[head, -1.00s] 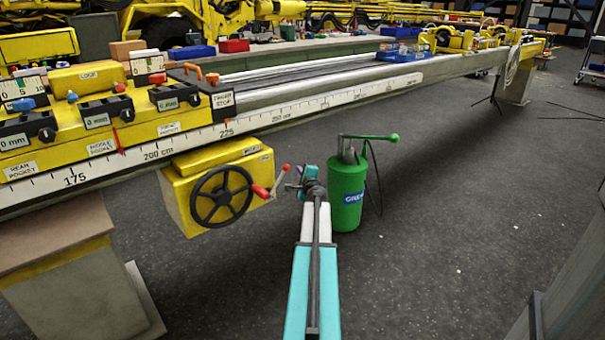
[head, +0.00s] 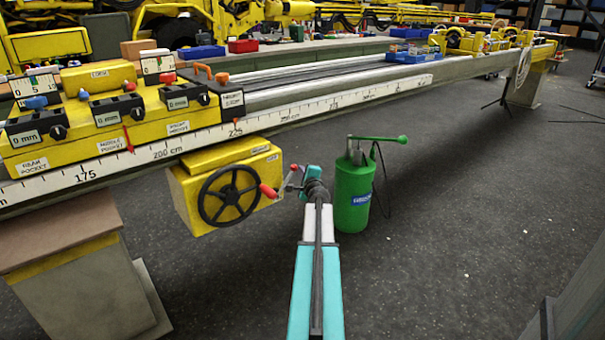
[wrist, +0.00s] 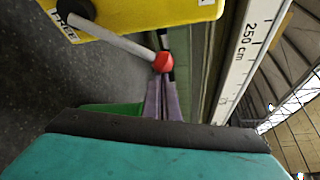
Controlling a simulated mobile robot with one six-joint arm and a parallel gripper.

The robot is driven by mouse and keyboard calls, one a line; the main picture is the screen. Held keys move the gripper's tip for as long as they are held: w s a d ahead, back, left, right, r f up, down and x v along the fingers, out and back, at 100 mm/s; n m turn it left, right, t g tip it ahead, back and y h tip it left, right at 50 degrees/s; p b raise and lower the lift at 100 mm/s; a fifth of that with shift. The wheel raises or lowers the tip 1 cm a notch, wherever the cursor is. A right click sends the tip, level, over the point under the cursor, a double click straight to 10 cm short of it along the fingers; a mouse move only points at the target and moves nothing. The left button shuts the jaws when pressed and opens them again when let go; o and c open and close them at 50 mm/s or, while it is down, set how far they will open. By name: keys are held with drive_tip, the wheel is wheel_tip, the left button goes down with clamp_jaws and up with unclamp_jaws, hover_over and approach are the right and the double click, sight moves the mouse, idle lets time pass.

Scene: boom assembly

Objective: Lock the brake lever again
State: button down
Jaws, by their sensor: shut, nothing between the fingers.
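The brake lever (wrist: 122,40) is a grey rod with a red knob (wrist: 163,62) at its end. In the wrist view it runs from a dark pivot on the yellow brake box (wrist: 150,14), beside a label reading FREE (wrist: 64,30). My gripper (wrist: 165,82) is shut and empty, its fingertips just by the red knob; I cannot tell whether they touch it. In the head view my gripper (head: 289,182) is close to the lever's red knob (head: 294,167), right of the box (head: 262,166), and partly hides the lever.
A black handwheel (head: 228,196) with a red handle (head: 268,190) is on the box front, left of my gripper. A green pump canister (head: 352,195) stands to the right. The long rail with its scale (head: 290,113) runs above. The floor at right is clear.

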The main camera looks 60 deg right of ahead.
drive_tip(key=shift+w+a+r+n+b, duration=0.15)
drive_tip(key=shift+a+r+n+b, duration=0.35)
drive_tip(key=shift+b, duration=1.75)
drive_tip(key=shift+n+t+h, duration=0.4)
drive_tip(key=shift+n+h, duration=0.2)
drive_tip(key=shift+n, duration=0.1)
drive_tip(key=shift+w+a+r+b, duration=0.2)
drive_tip(key=shift+a+r+b, duration=0.2)
drive_tip(key=shift+a+b, duration=0.4)
drive_tip(key=shift+w+a+r+b, duration=0.25)
drive_tip(key=shift+a+r+b, duration=0.25)
drive_tip(key=shift+b, duration=0.4)
drive_tip(key=shift+w+a+r+b, duration=0.2)
drive_tip(key=shift+a+r+b, duration=0.15)
drive_tip(key=shift+a+b, duration=0.45)
drive_tip(key=shift+w+a+r+b, duration=0.1)
drive_tip(key=shift+a+b, duration=0.15)
drive_tip(key=shift+b, duration=0.15)
drive_tip(key=shift+w+a+r+n+b, duration=0.1)
drive_tip(key=shift+a+n+b, duration=0.2)
drive_tip(key=shift+n, duration=0.1)
drive_tip(key=shift+w+a+r+b, duration=0.1)
drive_tip(key=shift+a+b, duration=0.15)
drive_tip(key=shift+b, duration=0.05)
drive_tip(key=shift+w+a+r+b, duration=0.1)
drive_tip(key=shift+w+a+b, duration=0.15)
drive_tip(key=shift+a, duration=0.2)
drive_tip(key=shift+w+a+r+b, duration=0.15)
drive_tip(key=shift+a+b, duration=0.1)
drive_tip(key=shift+a, duration=0.2)
